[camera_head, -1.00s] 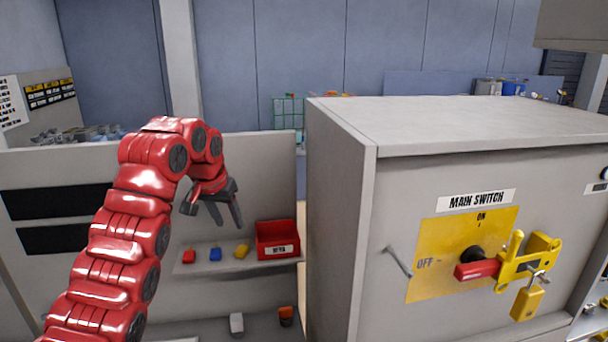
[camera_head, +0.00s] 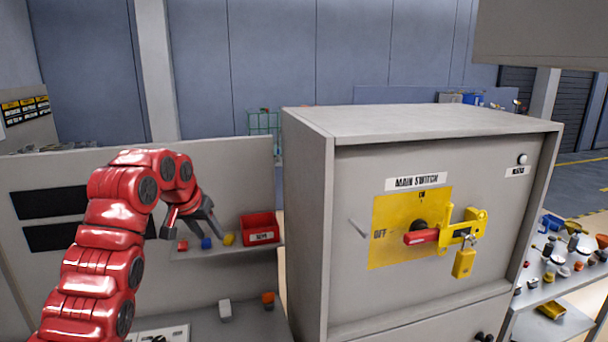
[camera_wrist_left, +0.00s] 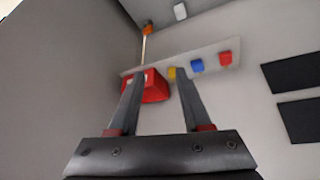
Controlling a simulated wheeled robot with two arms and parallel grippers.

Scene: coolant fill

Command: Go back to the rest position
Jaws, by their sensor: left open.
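My left gripper (camera_head: 190,223) is open and empty. In the head view it hangs at the end of my red arm, in front of the grey panel and near the small shelf. In the left wrist view its two dark fingers (camera_wrist_left: 157,90) stand apart with nothing between them touching. My right gripper is in neither view.
A shelf (camera_head: 215,250) holds a red bin (camera_head: 259,228) and small red, blue and yellow padlock-like items. The grey cabinet (camera_head: 310,200) stands close on the right. Its main switch has a red handle (camera_head: 421,237), a yellow hasp and a yellow padlock (camera_head: 464,263). A cluttered table stands far right.

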